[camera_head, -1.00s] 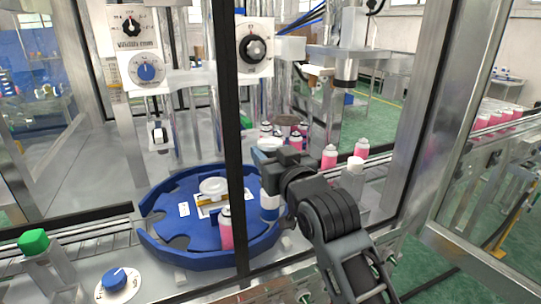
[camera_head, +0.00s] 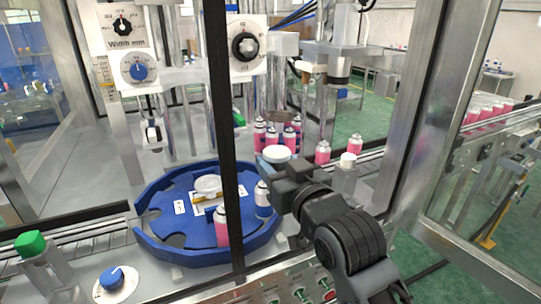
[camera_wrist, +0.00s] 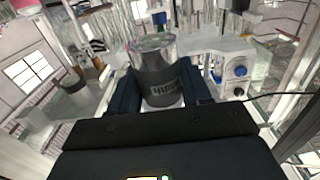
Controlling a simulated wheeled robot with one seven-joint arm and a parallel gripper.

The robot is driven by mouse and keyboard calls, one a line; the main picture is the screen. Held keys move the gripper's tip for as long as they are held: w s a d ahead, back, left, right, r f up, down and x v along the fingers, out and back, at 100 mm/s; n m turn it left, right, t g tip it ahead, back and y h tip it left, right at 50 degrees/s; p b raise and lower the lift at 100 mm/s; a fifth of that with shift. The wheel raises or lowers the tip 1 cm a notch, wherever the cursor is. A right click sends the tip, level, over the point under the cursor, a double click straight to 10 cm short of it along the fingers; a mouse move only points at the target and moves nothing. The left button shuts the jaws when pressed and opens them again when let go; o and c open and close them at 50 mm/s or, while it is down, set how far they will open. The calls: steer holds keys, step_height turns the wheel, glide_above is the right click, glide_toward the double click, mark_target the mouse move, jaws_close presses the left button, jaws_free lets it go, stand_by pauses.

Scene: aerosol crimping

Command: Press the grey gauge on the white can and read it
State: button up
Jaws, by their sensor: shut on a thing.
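My gripper (camera_head: 279,164) is shut on a grey cylindrical gauge (camera_wrist: 160,88), which stands between the two dark fingers in the wrist view. Marks on the gauge's side are too blurred to read. In the head view a pale round disc (camera_head: 277,153) shows at the fingers, seemingly the gauge's end. The white can (camera_head: 262,200), with a blue band low on it, stands at the right of the blue turntable (camera_head: 170,252). In the picture the gripper is above and right of the can. The can's top shows, and I see no contact between gauge and can.
A pink can (camera_head: 222,230) stands at the turntable's front, close to the dark upright post (camera_head: 222,130). A white round piece (camera_head: 208,185) sits in the turntable's middle. Several pink cans (camera_head: 323,153) stand behind the gripper. A clear post with a white cap (camera_head: 347,160) is right.

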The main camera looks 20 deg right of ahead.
steer(key=s, duration=1.1)
stand_by(0.6)
